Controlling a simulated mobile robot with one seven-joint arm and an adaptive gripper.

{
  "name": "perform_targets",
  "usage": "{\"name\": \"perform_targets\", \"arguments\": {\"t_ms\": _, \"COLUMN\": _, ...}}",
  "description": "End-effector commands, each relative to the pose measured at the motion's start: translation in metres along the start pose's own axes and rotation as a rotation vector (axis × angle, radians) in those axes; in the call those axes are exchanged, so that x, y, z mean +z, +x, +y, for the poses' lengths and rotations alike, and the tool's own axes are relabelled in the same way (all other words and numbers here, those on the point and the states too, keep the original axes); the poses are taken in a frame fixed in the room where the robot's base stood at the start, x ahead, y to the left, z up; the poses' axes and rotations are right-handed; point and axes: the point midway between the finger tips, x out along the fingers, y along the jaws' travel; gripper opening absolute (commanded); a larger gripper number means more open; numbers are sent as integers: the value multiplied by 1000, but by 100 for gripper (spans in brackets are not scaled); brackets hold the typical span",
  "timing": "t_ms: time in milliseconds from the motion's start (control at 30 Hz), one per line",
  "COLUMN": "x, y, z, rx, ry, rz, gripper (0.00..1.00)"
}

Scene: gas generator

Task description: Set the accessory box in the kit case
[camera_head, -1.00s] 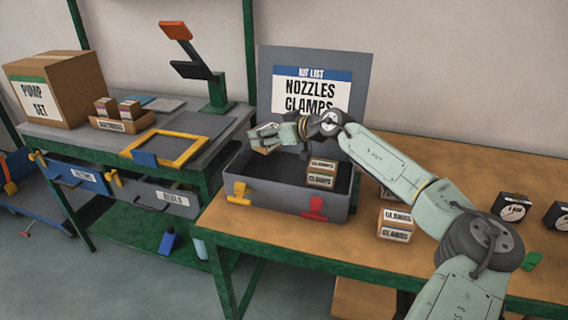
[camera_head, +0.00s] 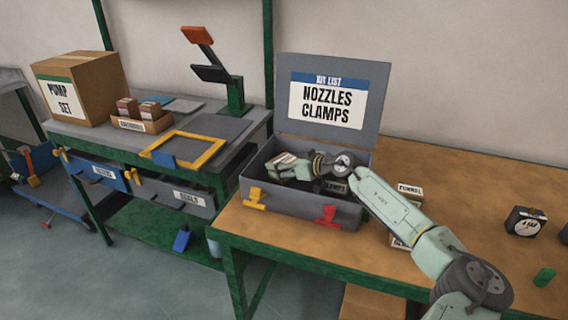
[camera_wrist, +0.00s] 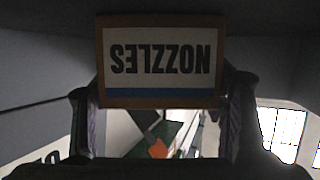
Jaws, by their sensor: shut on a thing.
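The kit case (camera_head: 290,204) is grey and stands open on the wooden bench, its raised lid showing a kit list of nozzles and clamps. My gripper (camera_head: 288,171) is inside the case's left part, shut on a small cardboard box (camera_head: 281,160). In the wrist view this accessory box (camera_wrist: 160,60) sits between the fingers, with an upside-down NOZZLES label. Whether the held box touches the case floor is hidden.
A red latch (camera_head: 329,216) and a yellow latch (camera_head: 255,199) are on the case front. A FUNNEL box (camera_head: 410,191) stands right of the case, behind my arm. A round-faced gauge (camera_head: 525,221) is farther right. The left bench holds a yellow frame (camera_head: 185,150).

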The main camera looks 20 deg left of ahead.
Motion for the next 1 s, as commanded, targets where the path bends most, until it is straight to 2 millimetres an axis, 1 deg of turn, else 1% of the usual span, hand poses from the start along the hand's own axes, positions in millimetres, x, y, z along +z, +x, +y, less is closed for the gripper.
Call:
{"name": "perform_targets", "arguments": {"t_ms": 33, "x": 1, "y": 0, "z": 0, "rx": 0, "ry": 1, "rz": 0, "gripper": 68}}
{"name": "perform_targets", "arguments": {"t_ms": 300, "x": 1, "y": 0, "z": 0, "rx": 0, "ry": 1, "rz": 0, "gripper": 86}}
{"name": "perform_targets", "arguments": {"t_ms": 600, "x": 0, "y": 0, "z": 0, "rx": 0, "ry": 1, "rz": 0, "gripper": 86}}
{"name": "perform_targets", "arguments": {"t_ms": 700, "x": -3, "y": -2, "z": 0, "rx": 1, "ry": 0, "rz": 0, "gripper": 86}}
{"name": "perform_targets", "arguments": {"t_ms": 767, "x": -2, "y": -9, "z": 1, "rx": 2, "ry": 0, "rz": 1, "gripper": 86}}
{"name": "perform_targets", "arguments": {"t_ms": 867, "x": 0, "y": -25, "z": 2, "rx": 4, "ry": -1, "rz": 0, "gripper": 86}}
{"name": "perform_targets", "arguments": {"t_ms": 1000, "x": 1, "y": -56, "z": 2, "rx": 4, "ry": -1, "rz": 0, "gripper": 86}}
